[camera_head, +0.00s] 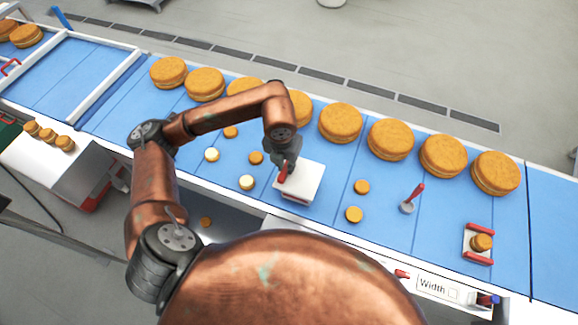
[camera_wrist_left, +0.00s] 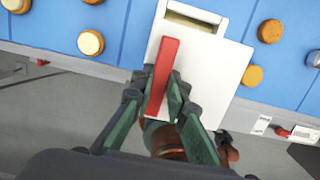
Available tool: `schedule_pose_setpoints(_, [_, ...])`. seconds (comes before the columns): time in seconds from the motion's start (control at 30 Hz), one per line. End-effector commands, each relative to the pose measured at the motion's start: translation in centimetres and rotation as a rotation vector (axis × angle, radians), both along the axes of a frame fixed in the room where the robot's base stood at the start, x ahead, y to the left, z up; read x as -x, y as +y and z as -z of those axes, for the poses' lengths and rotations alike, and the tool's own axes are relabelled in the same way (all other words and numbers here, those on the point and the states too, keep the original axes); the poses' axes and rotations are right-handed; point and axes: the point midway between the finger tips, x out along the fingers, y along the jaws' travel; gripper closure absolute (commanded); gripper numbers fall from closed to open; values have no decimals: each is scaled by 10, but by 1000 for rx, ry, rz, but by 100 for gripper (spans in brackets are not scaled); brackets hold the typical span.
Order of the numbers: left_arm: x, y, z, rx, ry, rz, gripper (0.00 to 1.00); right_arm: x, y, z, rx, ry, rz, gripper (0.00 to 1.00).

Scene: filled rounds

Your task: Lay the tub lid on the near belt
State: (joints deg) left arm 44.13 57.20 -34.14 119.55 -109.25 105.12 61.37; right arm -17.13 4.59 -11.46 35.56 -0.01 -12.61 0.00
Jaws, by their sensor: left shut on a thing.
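The tub lid (camera_head: 308,179) looks like a flat white plate with a red upright handle (camera_wrist_left: 161,75). My left gripper (camera_head: 285,170) is shut on that handle, near the front edge of the blue belt (camera_head: 335,200). In the left wrist view the fingers (camera_wrist_left: 166,98) close on the handle's lower part, and the white lid (camera_wrist_left: 212,75) spreads to the right. A pale slot shows at its far edge. A red strip shows low on its front side in the head view. I cannot tell whether a tub is beneath it or whether it touches the belt. My right gripper is out of view.
Large filled rounds (camera_head: 341,122) line the belt's far side. Small rounds (camera_head: 354,214) lie around the lid. A red-handled tool (camera_head: 408,206) and a small white tray with red grips (camera_head: 468,243) stand to the right. Bare belt lies between them.

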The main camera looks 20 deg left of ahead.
Motion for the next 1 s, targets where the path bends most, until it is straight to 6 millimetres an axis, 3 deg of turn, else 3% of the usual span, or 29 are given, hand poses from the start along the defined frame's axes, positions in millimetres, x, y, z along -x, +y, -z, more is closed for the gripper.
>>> schedule_pose_setpoints(0.2, [51,-9,-26,-2,-3,5,100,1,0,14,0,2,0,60])
schedule_pose_setpoints(0.4, [81,-15,-41,0,-2,2,100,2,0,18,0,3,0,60])
schedule_pose_setpoints(0.6, [94,-17,-51,-1,0,-1,100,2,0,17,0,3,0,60])
schedule_pose_setpoints(1.0, [95,-17,-78,-1,0,-1,100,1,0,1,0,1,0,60])
